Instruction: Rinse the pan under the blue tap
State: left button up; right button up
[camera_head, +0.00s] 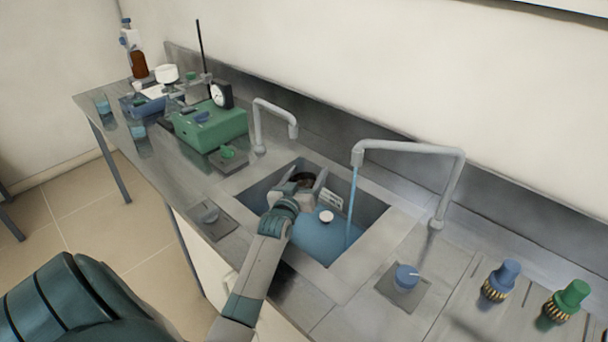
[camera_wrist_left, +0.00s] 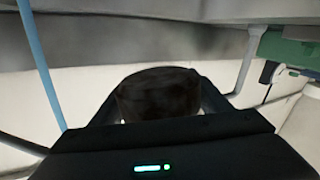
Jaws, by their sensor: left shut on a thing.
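My left gripper (camera_head: 308,183) reaches over the sink (camera_head: 375,215) and is shut on a dark brown pan (camera_head: 301,179). In the left wrist view the pan (camera_wrist_left: 160,92) fills the space between the fingers. The right-hand grey tap (camera_head: 412,147), beside the blue knob (camera_head: 405,277), is running. Its blue water stream (camera_head: 352,207) falls into the sink, to the right of the pan and apart from it. The stream (camera_wrist_left: 42,62) also shows at the left of the wrist view. My right gripper is out of view.
A second grey tap (camera_head: 274,106) stands behind the sink's left side without visible water, near a green knob (camera_head: 228,152). A white round piece (camera_head: 326,216) shows in the sink. A green box (camera_head: 210,127) stands left; blue (camera_head: 500,279) and green (camera_head: 567,300) fittings stand right.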

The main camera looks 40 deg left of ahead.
pick_arm(q)
jog(key=w+d+f+b, duration=0.1)
jog(key=w+d, duration=0.4)
jog(key=d, duration=0.5)
jog(key=shift+d+f+b, duration=0.35)
jog(key=shift+b, duration=0.05)
dwell(0.3)
jog(key=shift+a, duration=0.2)
dwell(0.5)
jog(key=shift+s+a, duration=0.15)
jog(key=shift+a, duration=0.1)
jog(key=shift+d+p, duration=0.25)
jog(key=shift+p, duration=0.1)
dwell(0.4)
jog(key=shift+w+d, duration=0.2)
jog(key=shift+a, duration=0.1)
dwell(0.5)
